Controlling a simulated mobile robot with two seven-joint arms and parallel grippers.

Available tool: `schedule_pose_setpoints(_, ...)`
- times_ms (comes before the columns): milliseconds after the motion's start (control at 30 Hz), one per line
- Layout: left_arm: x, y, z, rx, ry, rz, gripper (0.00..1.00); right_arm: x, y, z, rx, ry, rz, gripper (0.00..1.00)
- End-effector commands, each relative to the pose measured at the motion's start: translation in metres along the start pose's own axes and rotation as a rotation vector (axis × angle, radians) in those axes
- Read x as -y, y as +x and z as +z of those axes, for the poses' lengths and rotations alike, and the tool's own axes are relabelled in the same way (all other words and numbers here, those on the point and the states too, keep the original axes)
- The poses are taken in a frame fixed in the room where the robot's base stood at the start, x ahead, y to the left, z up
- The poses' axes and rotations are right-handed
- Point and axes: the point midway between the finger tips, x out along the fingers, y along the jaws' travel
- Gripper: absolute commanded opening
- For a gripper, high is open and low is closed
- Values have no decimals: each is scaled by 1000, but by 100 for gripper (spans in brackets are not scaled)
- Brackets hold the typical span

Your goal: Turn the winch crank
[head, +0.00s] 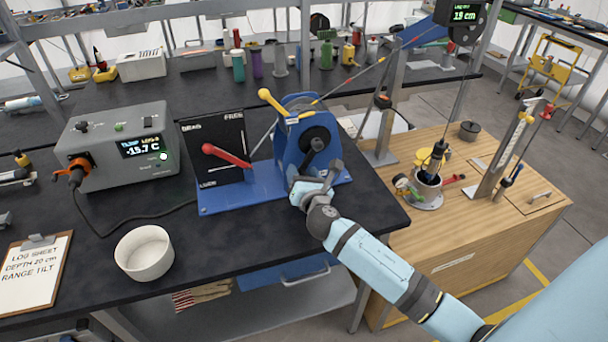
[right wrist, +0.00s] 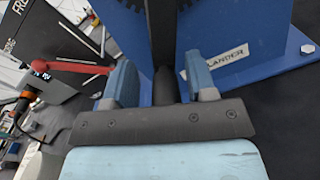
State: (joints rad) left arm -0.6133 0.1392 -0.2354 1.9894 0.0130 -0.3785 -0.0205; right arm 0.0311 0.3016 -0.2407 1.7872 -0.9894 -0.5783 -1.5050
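The blue winch (head: 297,130) stands on a blue base plate at the right end of the black bench. Its dark crank (head: 313,152) hangs down from the hub on the front face. My right gripper (head: 313,189) is at the lower end of the crank. In the right wrist view, the crank's dark arm and grip (right wrist: 166,84) lie between the two blue fingers of the right gripper (right wrist: 160,82), with gaps visible on both sides. The fingers are apart. My left gripper is not in view.
A red lever (head: 226,155) on a black panel marked FREE stands left of the winch. A grey meter box (head: 117,147), white bowl (head: 144,252) and clipboard (head: 35,270) are further left. A wooden bench (head: 440,255) with a small pot is to the right.

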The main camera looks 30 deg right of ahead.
Motion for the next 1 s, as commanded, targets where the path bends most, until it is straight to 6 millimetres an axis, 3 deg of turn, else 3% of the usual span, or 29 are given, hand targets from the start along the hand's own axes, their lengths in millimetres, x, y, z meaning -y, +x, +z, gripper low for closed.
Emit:
schedule_pose_setpoints(233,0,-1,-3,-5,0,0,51,1,-1,-1,-1,-1,-2,51)
schedule_pose_setpoints(367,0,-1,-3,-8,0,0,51,2,-12,-2,-3,-1,-1,51)
schedule_pose_setpoints(800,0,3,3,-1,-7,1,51,1,-105,-2,-3,-1,-1,51)
schedule_pose_setpoints(1000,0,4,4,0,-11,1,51,0,-132,-2,-2,-1,-1,51)
